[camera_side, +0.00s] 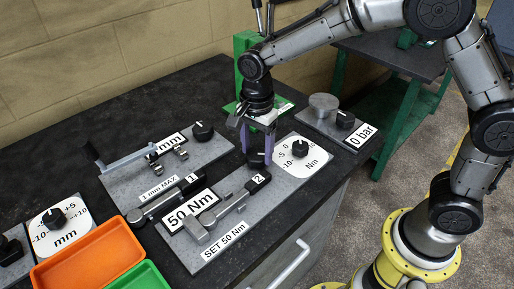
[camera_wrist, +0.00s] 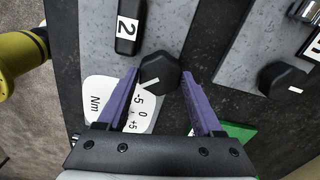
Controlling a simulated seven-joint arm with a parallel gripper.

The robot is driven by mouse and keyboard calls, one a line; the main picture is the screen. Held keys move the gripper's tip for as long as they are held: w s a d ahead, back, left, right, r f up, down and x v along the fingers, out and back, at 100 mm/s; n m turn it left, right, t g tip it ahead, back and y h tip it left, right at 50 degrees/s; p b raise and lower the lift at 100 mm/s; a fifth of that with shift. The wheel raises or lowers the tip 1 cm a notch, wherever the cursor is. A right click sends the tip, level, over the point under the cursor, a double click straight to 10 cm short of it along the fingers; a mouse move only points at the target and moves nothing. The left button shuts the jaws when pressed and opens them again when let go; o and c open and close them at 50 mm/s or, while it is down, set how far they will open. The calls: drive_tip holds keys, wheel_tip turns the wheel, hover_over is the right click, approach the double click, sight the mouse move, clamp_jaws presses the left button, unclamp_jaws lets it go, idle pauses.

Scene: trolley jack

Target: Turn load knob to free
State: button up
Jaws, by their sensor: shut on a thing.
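A black faceted knob (camera_wrist: 158,72) with a white pointer line sits on the grey panel (camera_side: 222,222) marked "50 Nm" and "SET 50 Nm". In the wrist view the line points down and left. The knob also shows in the side view (camera_side: 257,159). No word such as "free" is readable beside it. My gripper (camera_wrist: 161,74) has its two purple fingers on either side of the knob, shut on it from above.
A black lever tagged 2 (camera_wrist: 127,25) lies close to the held knob. Behind is another panel with a black knob (camera_side: 203,131) and a crank handle (camera_side: 128,158). A "0 bar" panel (camera_side: 360,136) stands at right. Orange (camera_side: 90,257) and green (camera_side: 138,277) trays are front left.

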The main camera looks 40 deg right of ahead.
drive_tip(key=shift+n, duration=0.3)
drive_tip(key=n, duration=1.1)
drive_tip(key=shift+r+n, duration=0.1)
drive_tip(key=shift+n, duration=0.2)
drive_tip(key=n, duration=1.2)
drive_tip(key=shift+n, duration=0.4)
drive_tip(key=o, duration=1.4)
drive_tip(key=shift+c, duration=0.2)
